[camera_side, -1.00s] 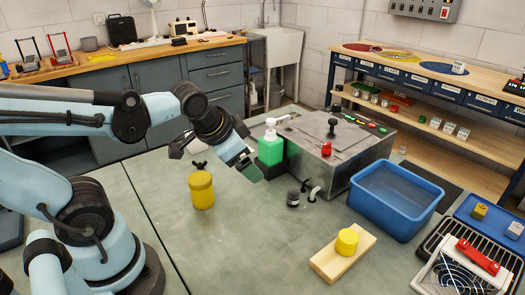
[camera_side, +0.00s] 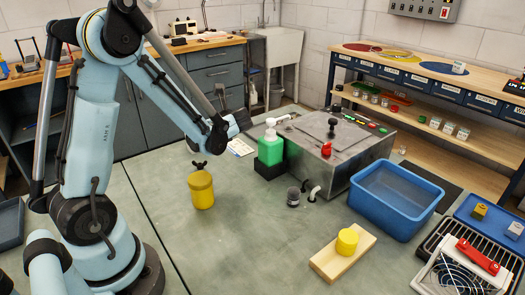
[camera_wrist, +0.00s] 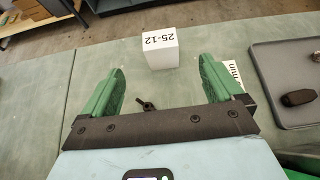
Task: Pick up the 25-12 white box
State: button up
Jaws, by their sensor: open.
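In the wrist view, the white box (camera_wrist: 160,48) stands on the grey-green bench, with "25-12" printed upside down on its top. My gripper (camera_wrist: 160,72) has its two green fingers spread wide, with nothing between them that it holds. The box lies ahead of the fingertips, roughly centred between them and apart from both. In the side view I cannot make out the box; my raised arm covers part of the bench's far side.
A grey tray (camera_wrist: 267,72) with dark parts is at right. In the side view, a yellow jar (camera_side: 201,188), green bottle (camera_side: 270,150), metal machine (camera_side: 335,150) and blue bin (camera_side: 394,200) stand on the bench.

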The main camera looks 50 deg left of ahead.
jog(key=x, duration=1.2)
jog(key=shift+a, duration=0.2)
jog(key=c, duration=1.1)
jog(key=shift+r, duration=0.1)
